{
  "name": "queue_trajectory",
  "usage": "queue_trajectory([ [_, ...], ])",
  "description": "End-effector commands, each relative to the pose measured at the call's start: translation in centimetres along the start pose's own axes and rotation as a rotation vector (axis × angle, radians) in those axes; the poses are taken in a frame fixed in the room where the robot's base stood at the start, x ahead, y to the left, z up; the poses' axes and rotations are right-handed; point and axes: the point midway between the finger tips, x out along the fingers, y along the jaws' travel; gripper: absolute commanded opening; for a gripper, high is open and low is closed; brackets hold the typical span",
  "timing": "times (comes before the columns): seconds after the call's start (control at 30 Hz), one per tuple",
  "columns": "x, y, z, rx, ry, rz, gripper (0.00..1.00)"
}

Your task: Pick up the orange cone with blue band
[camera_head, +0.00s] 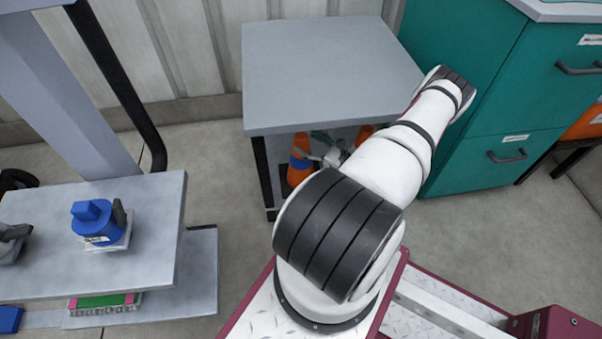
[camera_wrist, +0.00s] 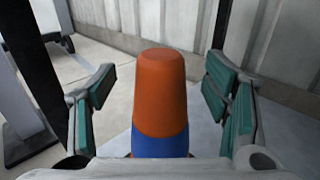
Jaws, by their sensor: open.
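The orange cone with a blue band (camera_wrist: 160,92) stands upright in the middle of the wrist view, between my gripper's two fingers. My gripper (camera_wrist: 160,105) is open, with a green-padded finger on each side and a visible gap between each finger and the cone. The cone's lower part is hidden by the gripper body. In the head view the cone (camera_head: 300,160) stands on the lower level of the grey table (camera_head: 325,65), under its top, partly hidden by my arm. My gripper (camera_head: 318,157) reaches in beside it there.
Another orange object (camera_head: 364,134) shows under the same table, behind my arm. A teal drawer cabinet (camera_head: 490,100) stands close on the right. A cart (camera_head: 130,220) on the left holds a blue device (camera_head: 98,222). Table legs and the overhead top border the space around my gripper.

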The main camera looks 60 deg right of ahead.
Motion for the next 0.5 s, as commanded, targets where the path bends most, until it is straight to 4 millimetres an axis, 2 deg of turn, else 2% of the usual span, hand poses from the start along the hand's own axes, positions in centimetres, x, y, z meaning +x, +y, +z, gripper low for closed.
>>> queue_trajectory([
  [0.1, 1.9, 0.0, -0.3, -0.001, -0.001, 0.003, 0.70],
  [0.2, 3.0, 0.0, -0.2, -0.001, -0.001, 0.001, 0.70],
  [0.43, 3.2, -0.1, -0.1, -0.001, -0.001, 0.001, 0.70],
  [0.47, 3.2, -0.1, -0.1, -0.001, 0.000, 0.001, 0.65],
  [0.5, 3.2, -0.1, -0.1, -0.001, 0.000, 0.001, 0.56],
])
